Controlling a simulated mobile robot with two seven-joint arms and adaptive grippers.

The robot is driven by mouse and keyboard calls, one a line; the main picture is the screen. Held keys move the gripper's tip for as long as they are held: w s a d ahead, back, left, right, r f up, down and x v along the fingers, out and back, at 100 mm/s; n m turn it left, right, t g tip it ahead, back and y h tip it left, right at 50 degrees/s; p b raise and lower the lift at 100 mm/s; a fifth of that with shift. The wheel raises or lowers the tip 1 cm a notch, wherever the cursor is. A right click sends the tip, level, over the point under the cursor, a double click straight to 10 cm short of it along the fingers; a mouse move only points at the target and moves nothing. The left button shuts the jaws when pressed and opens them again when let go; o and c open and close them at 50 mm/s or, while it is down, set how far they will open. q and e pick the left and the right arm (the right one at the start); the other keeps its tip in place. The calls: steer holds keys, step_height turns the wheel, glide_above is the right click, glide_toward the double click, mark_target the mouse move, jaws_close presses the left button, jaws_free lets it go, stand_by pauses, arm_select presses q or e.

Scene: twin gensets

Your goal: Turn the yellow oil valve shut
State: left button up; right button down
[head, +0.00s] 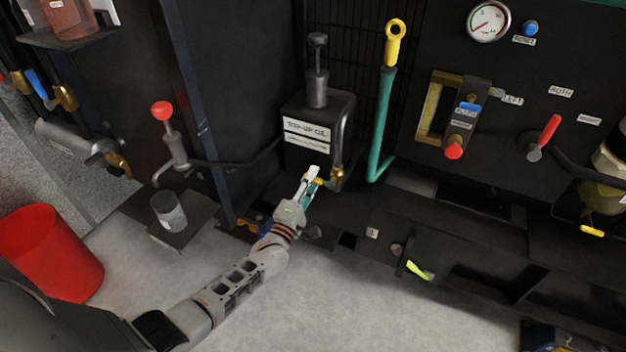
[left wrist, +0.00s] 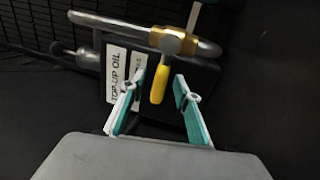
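The yellow oil valve handle (left wrist: 159,84) hangs below a brass valve body (left wrist: 172,42) on a grey pipe in the left wrist view. In the head view the brass valve (head: 337,176) sits at the lower right of the black box labelled TOP-UP OIL (head: 311,136); my fingers partly cover its yellow handle. My left gripper (head: 311,176) is at the handle. In the left wrist view its two fingers (left wrist: 160,92) are apart, with the handle in the gap between them and no clear contact on either side. My right gripper is not in view.
A green dipstick tube with a yellow ring (head: 394,45) rises right of the box. A red-handled pump (head: 163,112) and a grey cup (head: 168,211) stand to the left. A red bucket (head: 50,250) is on the floor at far left. A yellow-green lever (head: 419,270) sticks out low.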

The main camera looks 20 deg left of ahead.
arm_select(q)
steer(key=s, duration=0.3)
steer(key=s+f, duration=0.1)
steer(key=s, duration=0.3)
steer(key=s+f, duration=0.1)
steer(key=s, duration=0.3)
steer(key=shift+s+a+f, duration=0.15)
steer(key=shift+s, duration=0.1)
